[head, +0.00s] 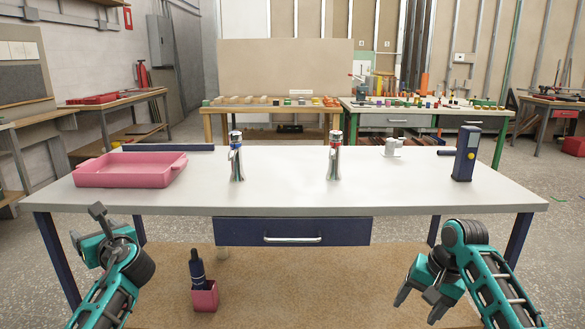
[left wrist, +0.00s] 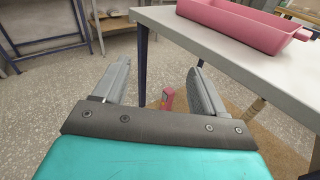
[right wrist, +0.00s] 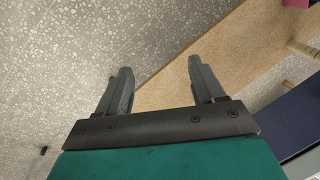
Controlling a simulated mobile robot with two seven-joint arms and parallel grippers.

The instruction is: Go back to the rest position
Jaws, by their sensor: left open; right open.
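My left gripper (head: 86,226) is held in front of the table's left end, below the top's front edge. In the left wrist view its two fingers (left wrist: 158,72) are spread with nothing between them held. My right gripper (head: 416,308) is in front of the table's right part, pointing down toward the floor. In the right wrist view its fingers (right wrist: 160,65) are apart and empty, over the floor and mat edge. Both grippers are clear of the table.
The white table (head: 285,190) carries a pink tray (head: 128,178), two taps (head: 236,160) (head: 334,160), a small white fitting (head: 392,147) and a dark blue device (head: 465,155). A drawer (head: 293,225) is shut.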

